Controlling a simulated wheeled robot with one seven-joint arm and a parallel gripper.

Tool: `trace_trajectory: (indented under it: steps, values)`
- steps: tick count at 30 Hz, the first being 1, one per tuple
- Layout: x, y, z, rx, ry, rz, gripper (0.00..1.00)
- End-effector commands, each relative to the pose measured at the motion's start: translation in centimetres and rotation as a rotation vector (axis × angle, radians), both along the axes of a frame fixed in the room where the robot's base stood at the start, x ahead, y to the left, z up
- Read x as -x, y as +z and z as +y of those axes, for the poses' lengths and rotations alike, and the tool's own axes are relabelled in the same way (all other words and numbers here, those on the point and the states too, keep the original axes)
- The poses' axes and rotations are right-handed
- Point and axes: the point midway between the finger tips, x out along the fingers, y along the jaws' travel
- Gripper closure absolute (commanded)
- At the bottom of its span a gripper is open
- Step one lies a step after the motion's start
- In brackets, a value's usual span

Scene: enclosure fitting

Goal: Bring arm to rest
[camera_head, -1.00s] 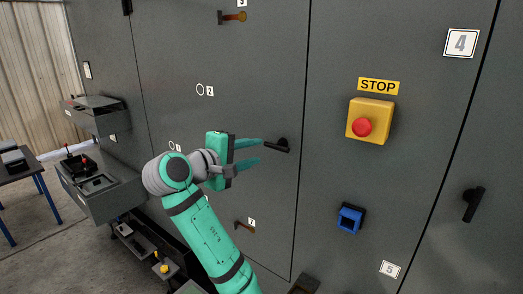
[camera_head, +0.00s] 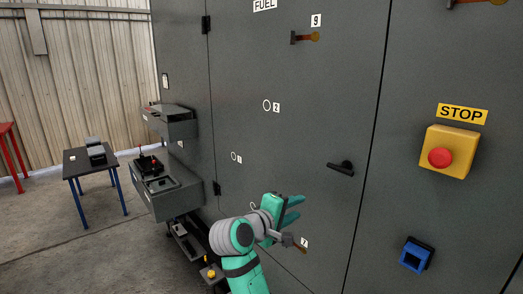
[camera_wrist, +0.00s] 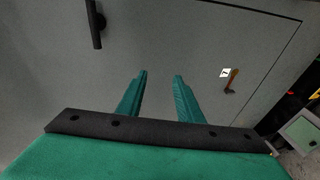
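My gripper (camera_head: 293,209) is in front of the grey cabinet door (camera_head: 290,130), in the lower middle of the head view. Its two teal fingers are apart with nothing between them, as the wrist view (camera_wrist: 160,85) also shows. The black door handle (camera_head: 341,168) is above and to the right of the gripper. It appears at the upper left of the wrist view (camera_wrist: 96,25). The small handle by label 7 (camera_head: 300,248) is just below the gripper in the head view, and to the right of the fingers in the wrist view (camera_wrist: 231,82).
A yellow box with a red stop button (camera_head: 448,152) and a blue socket (camera_head: 416,254) are on the right panel. Open drawers (camera_head: 170,192) jut out left of the arm. A dark table (camera_head: 90,160) stands further left, with open floor (camera_head: 90,245) before it.

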Motion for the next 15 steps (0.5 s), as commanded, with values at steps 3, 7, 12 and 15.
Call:
trace_trajectory:
  steps: [3, 7, 12, 15]
  values:
    - [0.0, -5.4, 1.4, -0.059, 0.062, -0.008, 0.67]
    - [0.6, -10.5, 3.2, -0.128, 0.126, -0.029, 0.67]
    - [2.2, -16.8, 5.4, -0.228, 0.194, -0.058, 0.67]
    - [3.7, -20.2, 6.7, -0.29, 0.23, -0.076, 0.67]
